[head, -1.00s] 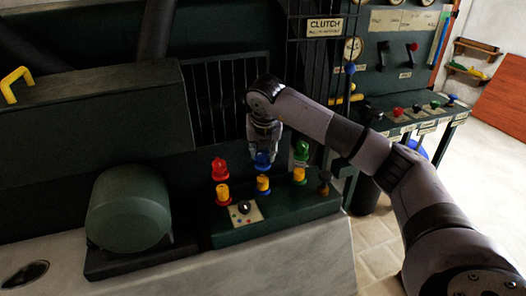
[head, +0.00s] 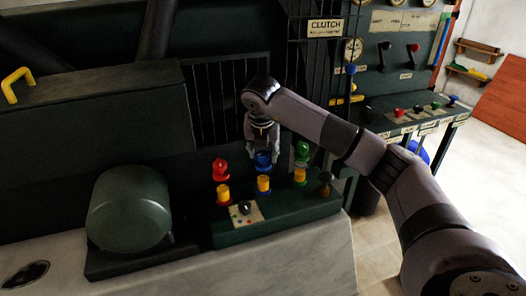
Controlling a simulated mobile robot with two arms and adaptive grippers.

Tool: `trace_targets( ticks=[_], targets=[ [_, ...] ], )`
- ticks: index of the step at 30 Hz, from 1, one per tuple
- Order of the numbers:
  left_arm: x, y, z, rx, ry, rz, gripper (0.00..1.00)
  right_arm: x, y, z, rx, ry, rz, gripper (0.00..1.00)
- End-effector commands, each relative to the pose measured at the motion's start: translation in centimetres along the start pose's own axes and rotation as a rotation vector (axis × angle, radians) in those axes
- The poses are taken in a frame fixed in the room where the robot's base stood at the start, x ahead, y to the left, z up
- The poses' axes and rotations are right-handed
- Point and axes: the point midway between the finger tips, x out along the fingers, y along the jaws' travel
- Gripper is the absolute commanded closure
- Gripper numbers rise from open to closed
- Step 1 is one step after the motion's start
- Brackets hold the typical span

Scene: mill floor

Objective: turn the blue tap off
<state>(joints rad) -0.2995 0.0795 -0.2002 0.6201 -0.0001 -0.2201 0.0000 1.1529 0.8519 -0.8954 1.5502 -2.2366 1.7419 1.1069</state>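The blue tap (head: 263,160) is the middle one of a row of taps on a dark green block, standing on a yellow collar (head: 263,184). My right gripper (head: 264,155) points down directly over the blue tap, its fingers around or just behind the tap's top. The fingers look apart, but I cannot tell whether they touch the tap. The tap's upper part is partly hidden by the gripper. My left gripper is not in view.
A red tap (head: 220,169) stands close to the left and a green tap (head: 302,152) close to the right. A black knob (head: 245,208) on a plate is in front. A large green motor housing (head: 129,210) is at the left.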

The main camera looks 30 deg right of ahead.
Motion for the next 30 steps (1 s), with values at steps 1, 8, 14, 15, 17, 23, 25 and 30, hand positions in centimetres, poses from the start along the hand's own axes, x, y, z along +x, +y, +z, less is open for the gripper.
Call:
trace_targets(
  ticks=[1, 8, 14, 15, 17, 23, 25, 30],
  targets=[
    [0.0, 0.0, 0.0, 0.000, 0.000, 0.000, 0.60, 0.0, 0.0, 0.0, 0.000, 0.001, 0.000, 0.53],
    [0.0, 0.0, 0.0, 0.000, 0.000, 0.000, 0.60, 0.1, 0.0, -0.1, -0.001, 0.001, -0.001, 0.51],
    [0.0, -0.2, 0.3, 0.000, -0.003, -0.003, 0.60, -0.7, 0.1, 0.0, -0.002, -0.001, 0.002, 0.51],
    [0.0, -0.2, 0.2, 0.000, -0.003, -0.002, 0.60, -1.2, 0.1, 0.1, -0.002, -0.002, 0.003, 0.51],
    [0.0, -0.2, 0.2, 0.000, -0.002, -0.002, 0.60, -2.2, 0.1, 0.1, -0.002, -0.002, 0.004, 0.51],
    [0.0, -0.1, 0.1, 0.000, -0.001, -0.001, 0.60, -6.5, 0.1, 0.0, -0.002, -0.003, 0.004, 0.51],
    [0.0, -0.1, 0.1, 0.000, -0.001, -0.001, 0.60, -8.0, 0.1, 0.1, -0.002, -0.003, 0.004, 0.51],
    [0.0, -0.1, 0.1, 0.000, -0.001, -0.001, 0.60, -10.7, 0.1, 0.1, -0.001, -0.002, 0.002, 0.51]
  ],
)
